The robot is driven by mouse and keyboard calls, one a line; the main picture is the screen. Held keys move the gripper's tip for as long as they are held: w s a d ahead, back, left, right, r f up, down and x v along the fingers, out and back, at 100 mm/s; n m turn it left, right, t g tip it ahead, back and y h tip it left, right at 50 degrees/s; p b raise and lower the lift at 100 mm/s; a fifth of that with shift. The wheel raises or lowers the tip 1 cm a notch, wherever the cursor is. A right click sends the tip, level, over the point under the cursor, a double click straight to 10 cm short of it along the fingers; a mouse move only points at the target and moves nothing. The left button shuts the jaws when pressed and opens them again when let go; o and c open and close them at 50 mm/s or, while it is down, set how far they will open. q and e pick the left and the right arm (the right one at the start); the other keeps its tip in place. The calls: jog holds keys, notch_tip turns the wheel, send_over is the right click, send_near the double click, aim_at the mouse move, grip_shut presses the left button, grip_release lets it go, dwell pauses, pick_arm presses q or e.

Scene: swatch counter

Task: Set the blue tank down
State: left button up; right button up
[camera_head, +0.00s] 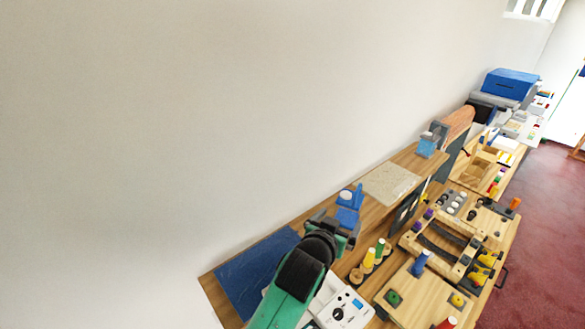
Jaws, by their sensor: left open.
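A blue tank-like object (348,214) with a round white cap and an upright blue part stands on the wooden counter, near the wall. My left gripper (337,226) is right at its near side, with its jaws open. The gripper and my green and black arm hide its lower part, so I cannot tell whether the fingers touch it. A smaller light blue container (427,147) with a grey top stands further along the counter. My right gripper is not in view.
A dark blue mat (252,274) lies left of my arm, and a speckled beige board (390,183) lies beyond the gripper. Yellow and green pegs (370,257), a white device (340,309) and wooden fixtures (436,244) crowd the right. The white wall borders the left side.

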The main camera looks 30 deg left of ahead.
pick_arm(q)
jog(key=s+a+r+t, duration=0.1)
jog(key=s+r+t, duration=0.1)
jog(key=r, duration=0.6)
jog(key=s+a+r+t, duration=0.1)
jog(key=a+r+t, duration=0.15)
jog(key=r, duration=0.65)
jog(key=s+a+r+t+h, duration=0.1)
jog(key=s+a+r+t, duration=0.3)
jog(key=s+r, duration=1.8)
jog(key=s+t, duration=0.1)
jog(key=t, duration=0.4)
jog(key=shift+s+a+r+h, duration=0.15)
jog(key=shift+s+h, duration=0.1)
jog(key=shift+h, duration=0.05)
